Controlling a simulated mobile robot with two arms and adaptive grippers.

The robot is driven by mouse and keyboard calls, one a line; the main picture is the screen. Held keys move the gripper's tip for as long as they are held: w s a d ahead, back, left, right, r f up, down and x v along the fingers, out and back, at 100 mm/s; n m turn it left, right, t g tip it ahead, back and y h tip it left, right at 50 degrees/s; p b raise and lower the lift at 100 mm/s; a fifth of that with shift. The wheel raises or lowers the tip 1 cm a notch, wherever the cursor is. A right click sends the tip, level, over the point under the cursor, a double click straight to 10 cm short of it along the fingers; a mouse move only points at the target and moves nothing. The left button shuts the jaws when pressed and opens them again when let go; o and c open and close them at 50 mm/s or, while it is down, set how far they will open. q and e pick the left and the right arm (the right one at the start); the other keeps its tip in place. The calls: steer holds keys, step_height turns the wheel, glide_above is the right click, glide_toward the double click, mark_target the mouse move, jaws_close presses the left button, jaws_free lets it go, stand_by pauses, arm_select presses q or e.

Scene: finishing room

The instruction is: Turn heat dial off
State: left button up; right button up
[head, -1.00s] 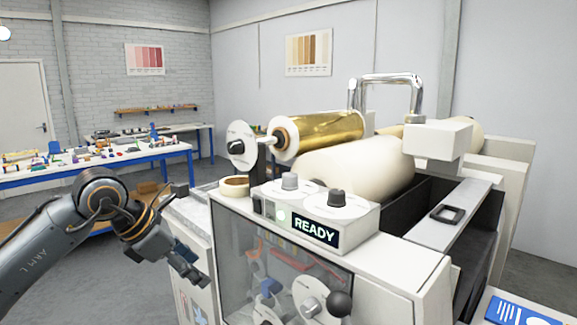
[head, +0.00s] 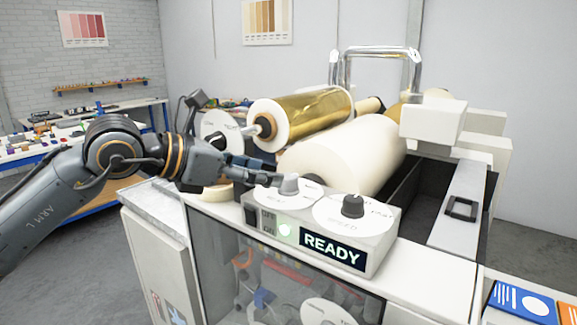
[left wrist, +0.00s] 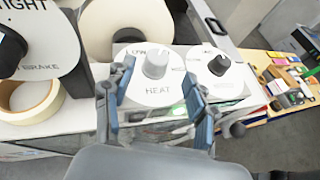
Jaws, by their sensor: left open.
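The heat dial (head: 289,185) is a grey knob on a white disc on top of the control box. It also shows in the left wrist view (left wrist: 157,62), with HEAT printed below it; its exact setting is not clear. My left gripper (head: 268,172) is open and reaches in from the left, its fingertips close to the knob. In the left wrist view my left gripper (left wrist: 158,82) has one blue-padded finger on each side of the dial disc, with the knob between and a little beyond them. Contact with the knob cannot be seen. My right gripper is out of view.
A second, black dial (head: 352,206) sits right of the heat dial. The display (head: 333,251) reads READY beside a lit green lamp. A gold foil roll (head: 305,115) and a cream roller (head: 350,155) lie behind.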

mark_target(286, 176)
arm_select(q)
steer(key=p+x, duration=0.2)
steer(key=x, duration=0.4)
steer(key=shift+w, duration=0.1)
steer(key=shift+w+d+f, duration=0.25)
steer(key=shift+d, duration=0.1)
steer(key=shift+f, duration=0.1)
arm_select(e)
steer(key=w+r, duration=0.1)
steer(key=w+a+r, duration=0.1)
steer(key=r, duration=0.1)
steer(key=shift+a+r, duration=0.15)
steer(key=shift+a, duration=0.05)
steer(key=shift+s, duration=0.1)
